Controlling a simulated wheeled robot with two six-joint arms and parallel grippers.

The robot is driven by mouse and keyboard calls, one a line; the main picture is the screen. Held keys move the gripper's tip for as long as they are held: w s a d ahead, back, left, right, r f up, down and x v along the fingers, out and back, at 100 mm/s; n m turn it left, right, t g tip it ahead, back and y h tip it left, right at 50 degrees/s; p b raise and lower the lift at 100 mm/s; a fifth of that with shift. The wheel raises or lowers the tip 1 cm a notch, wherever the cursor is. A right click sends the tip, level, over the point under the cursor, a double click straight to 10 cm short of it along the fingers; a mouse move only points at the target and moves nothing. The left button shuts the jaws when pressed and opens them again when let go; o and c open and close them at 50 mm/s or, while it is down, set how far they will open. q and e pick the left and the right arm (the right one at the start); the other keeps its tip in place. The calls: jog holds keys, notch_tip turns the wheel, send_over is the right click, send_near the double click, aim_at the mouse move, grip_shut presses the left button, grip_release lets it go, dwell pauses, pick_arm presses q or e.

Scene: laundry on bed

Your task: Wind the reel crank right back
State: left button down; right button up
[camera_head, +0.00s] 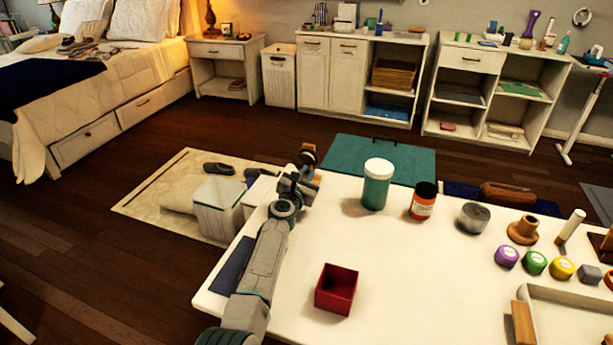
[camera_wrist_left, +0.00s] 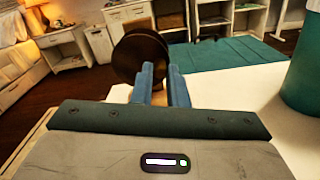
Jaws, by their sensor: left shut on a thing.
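The reel (camera_head: 308,155) is a small dark brown round thing at the far left corner of the white table in the head view. In the left wrist view it shows as a dark disc (camera_wrist_left: 138,56) just beyond my fingers. My left gripper (camera_head: 304,176) reaches to it from the near side. In the wrist view its two blue fingers (camera_wrist_left: 160,84) are close together at the reel, shut on the crank. The crank itself is mostly hidden by the fingers, so its angle cannot be told. My right gripper is not in view.
On the white table (camera_head: 402,270) stand a teal jar (camera_head: 376,184), an orange bottle (camera_head: 423,201), a glass jar (camera_head: 473,217) and an open red box (camera_head: 337,289). Several coloured round tubs sit at the right, by a tray (camera_head: 570,315). The table's middle is clear.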

pick_arm(q)
jog(key=shift+f+m+b, duration=0.3)
jog(key=shift+m+b, duration=0.15)
jog(key=shift+m, duration=0.75)
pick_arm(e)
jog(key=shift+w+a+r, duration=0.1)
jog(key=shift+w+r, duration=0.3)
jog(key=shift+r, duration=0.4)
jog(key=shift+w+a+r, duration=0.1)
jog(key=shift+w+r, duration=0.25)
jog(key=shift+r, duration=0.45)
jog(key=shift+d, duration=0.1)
pick_arm(q)
jog(key=c, duration=1.4)
grip_release()
jog(key=shift+c, duration=0.2)
